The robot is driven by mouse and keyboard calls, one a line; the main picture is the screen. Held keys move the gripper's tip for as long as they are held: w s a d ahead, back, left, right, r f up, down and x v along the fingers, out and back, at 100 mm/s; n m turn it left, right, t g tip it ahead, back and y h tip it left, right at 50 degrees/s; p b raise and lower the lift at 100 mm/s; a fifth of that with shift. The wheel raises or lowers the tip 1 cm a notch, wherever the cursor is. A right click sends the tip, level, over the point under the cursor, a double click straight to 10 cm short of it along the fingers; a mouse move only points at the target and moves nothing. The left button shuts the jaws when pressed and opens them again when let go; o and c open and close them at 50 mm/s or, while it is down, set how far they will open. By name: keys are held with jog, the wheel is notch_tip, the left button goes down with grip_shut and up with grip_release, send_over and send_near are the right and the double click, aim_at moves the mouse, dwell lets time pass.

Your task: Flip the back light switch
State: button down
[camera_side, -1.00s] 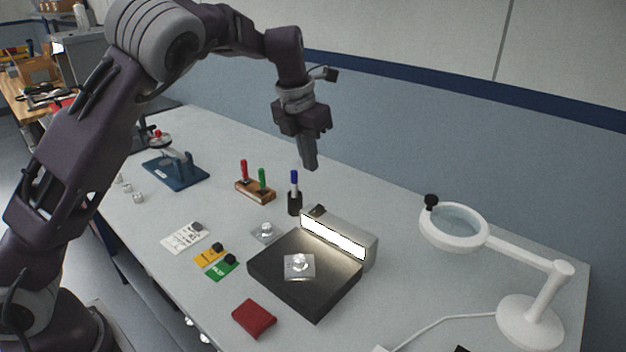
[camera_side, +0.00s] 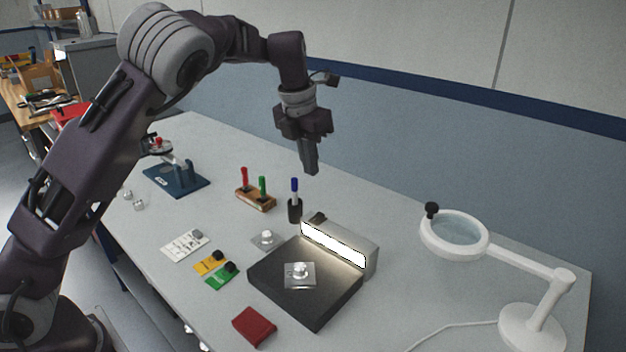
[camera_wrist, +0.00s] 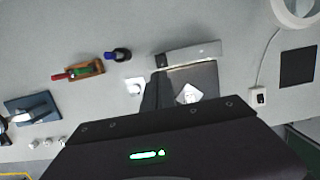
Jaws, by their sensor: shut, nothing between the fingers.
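The back light is a grey bar with a glowing white front (camera_side: 334,244) along the back edge of a black inspection stand (camera_side: 290,290). It also shows in the wrist view (camera_wrist: 195,54). Its small dark switch (camera_side: 318,217) sits on top at the bar's left end, and in the wrist view it is at the bar's left end (camera_wrist: 160,61). A shiny machined housing (camera_side: 300,272) rests on the black stand. My gripper (camera_side: 312,171) is shut and empty, pointing down above the switch and clear of it. Its fingers (camera_wrist: 156,92) show dark in the wrist view.
A black cup with a blue marker (camera_side: 295,208) stands close left of the light. A wooden marker block (camera_side: 256,199), a blue fixture (camera_side: 177,181), a second housing (camera_side: 267,239), colored cards (camera_side: 222,275) and a red pouch (camera_side: 254,326) lie around. A magnifier lamp (camera_side: 532,325) stands right.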

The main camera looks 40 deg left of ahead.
aim_at(319, 214)
jog(key=x, duration=1.2)
jog(key=shift+f, duration=0.25)
